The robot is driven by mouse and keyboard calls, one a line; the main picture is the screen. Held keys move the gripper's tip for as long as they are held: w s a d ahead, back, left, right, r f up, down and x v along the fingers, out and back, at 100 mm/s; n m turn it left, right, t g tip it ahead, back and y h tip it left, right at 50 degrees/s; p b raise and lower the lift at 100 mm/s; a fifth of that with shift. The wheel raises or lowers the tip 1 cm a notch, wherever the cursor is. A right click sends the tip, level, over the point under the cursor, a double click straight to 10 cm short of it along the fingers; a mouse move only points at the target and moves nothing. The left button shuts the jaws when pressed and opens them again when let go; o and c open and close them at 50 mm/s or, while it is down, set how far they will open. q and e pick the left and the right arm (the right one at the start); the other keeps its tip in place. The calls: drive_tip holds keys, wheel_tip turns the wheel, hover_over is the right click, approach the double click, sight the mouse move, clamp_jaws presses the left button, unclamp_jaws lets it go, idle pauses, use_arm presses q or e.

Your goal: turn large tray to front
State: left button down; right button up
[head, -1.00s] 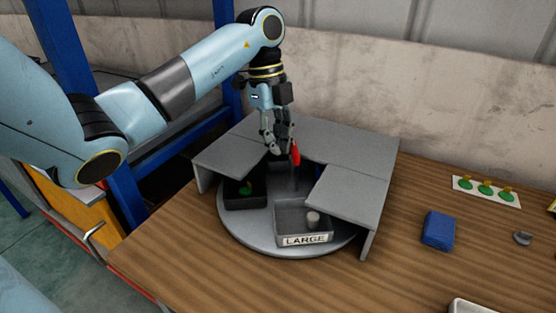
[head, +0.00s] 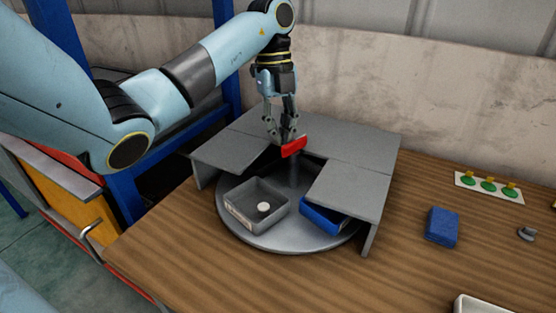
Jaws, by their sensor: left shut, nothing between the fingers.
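The large tray (head: 243,215) is a grey open box on the round turntable (head: 283,241), at the left of the front opening. Its label faces front-left and cannot be read now. A pale round part (head: 264,207) stands in it. A red handle (head: 294,147) sits at the top of the turntable's centre post (head: 294,174). My left gripper (head: 284,142) is shut with nothing held, its fingertips at the left end of the red handle; I cannot tell whether they touch. A blue tray (head: 323,217) is partly hidden under the right cover. My right gripper is not in view.
Grey cover plates (head: 352,187) surround the turntable at left, back and right. To the right on the wooden table lie a blue block (head: 441,227), a white plate with green and yellow parts (head: 489,187) and a small grey part (head: 527,233).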

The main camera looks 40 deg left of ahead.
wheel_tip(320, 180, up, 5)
drive_tip(key=p, duration=0.5)
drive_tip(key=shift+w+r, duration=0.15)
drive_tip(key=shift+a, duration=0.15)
idle(0.5)
